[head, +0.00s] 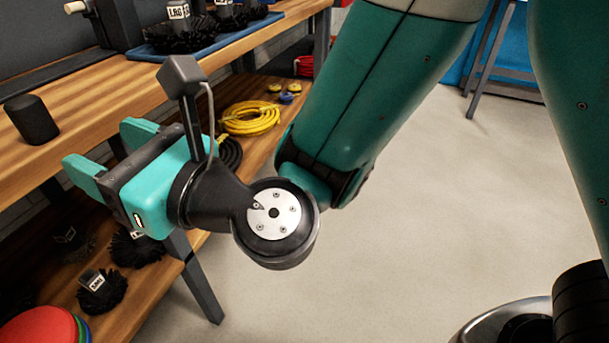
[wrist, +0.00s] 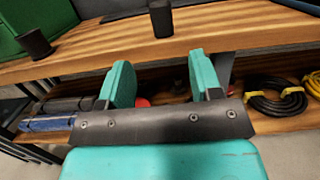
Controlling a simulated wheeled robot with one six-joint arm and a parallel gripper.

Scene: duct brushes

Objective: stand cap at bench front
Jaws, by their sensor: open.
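A plain black cylinder, which looks like the cap (head: 32,120), stands on the wooden bench top a little back from its front edge. In the wrist view a black cylinder (wrist: 161,18) stands straight ahead between the fingers' directions, and a second, similar one (wrist: 35,44) stands farther left. I cannot tell for sure which is the cap. My gripper (head: 103,147) has two teal fingers, open and empty, in front of the bench edge and short of the cylinders. The fingers (wrist: 156,78) also show apart in the wrist view.
A blue tray (head: 215,42) with labelled black brushes sits on the bench. The lower shelf holds a yellow coil (head: 250,118), a black coil (wrist: 275,102), brushes (head: 100,290) and coloured discs (head: 40,328). A green box (wrist: 40,15) is at the far left.

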